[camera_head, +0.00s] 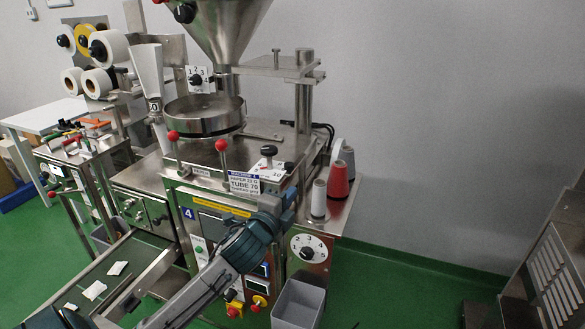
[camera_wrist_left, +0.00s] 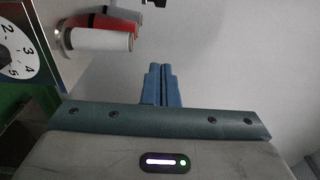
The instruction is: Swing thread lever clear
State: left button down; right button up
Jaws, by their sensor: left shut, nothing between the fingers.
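The teabag machine (camera_head: 205,213) stands in the middle of the head view. Two upright levers with red ball knobs rise from its front top edge, a left red-knobbed lever (camera_head: 172,137) and a right red-knobbed lever (camera_head: 221,146). A black-knobbed lever (camera_head: 268,151) stands further right on the top. No label shows which is the thread lever. My left gripper (camera_head: 290,194) is at the machine's front right corner, below the black knob and left of the thread spools. In the left wrist view its fingers (camera_wrist_left: 161,84) are shut and empty. My right gripper is out of view.
A white spool (camera_head: 319,198) and a red spool (camera_head: 338,181) stand on the right shelf. A numbered dial (camera_head: 308,248) is below them. A grey bin (camera_head: 298,306) sits on the floor. A conveyor (camera_head: 105,268) with white packets runs at lower left. Open floor lies to the right.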

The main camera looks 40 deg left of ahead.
aim_at(292, 173)
pick_arm(q)
jog(key=w+a+p, duration=0.1)
jog(key=w, duration=0.2)
jog(key=w+a+p, duration=0.2)
jog(key=w, duration=0.1)
jog(key=w+a+p, duration=0.2)
jog(key=w, duration=0.1)
jog(key=shift+a, duration=0.25)
jog(key=shift+w+f, duration=0.1)
jog(key=shift+w, duration=0.05)
jog(key=shift+d, duration=0.15)
